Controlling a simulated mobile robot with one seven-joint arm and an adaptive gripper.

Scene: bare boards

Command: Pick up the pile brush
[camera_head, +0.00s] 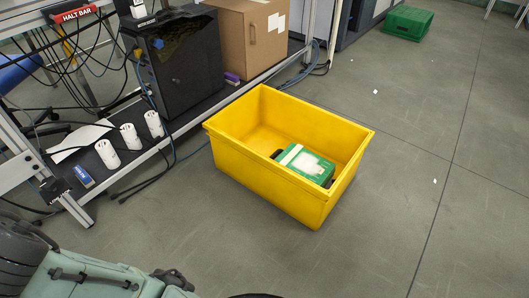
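I cannot pick out a pile brush for certain. A small blue block with pale lettering (83,176) lies on the low dark shelf at the left, too small to identify. A small purple item (232,78) lies on the same shelf beside the cardboard box, also too small to tell. A yellow bin (262,186) stands on the floor in the middle, holding a green and white case (306,163) with dark ends.
The low shelf carries several white cylinders (130,136), a black computer case (185,70) and a cardboard box (250,35). Cables hang and trail at the left. A green crate (407,23) sits far right. Grey floor is mostly clear right of the bin, with small white scraps.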

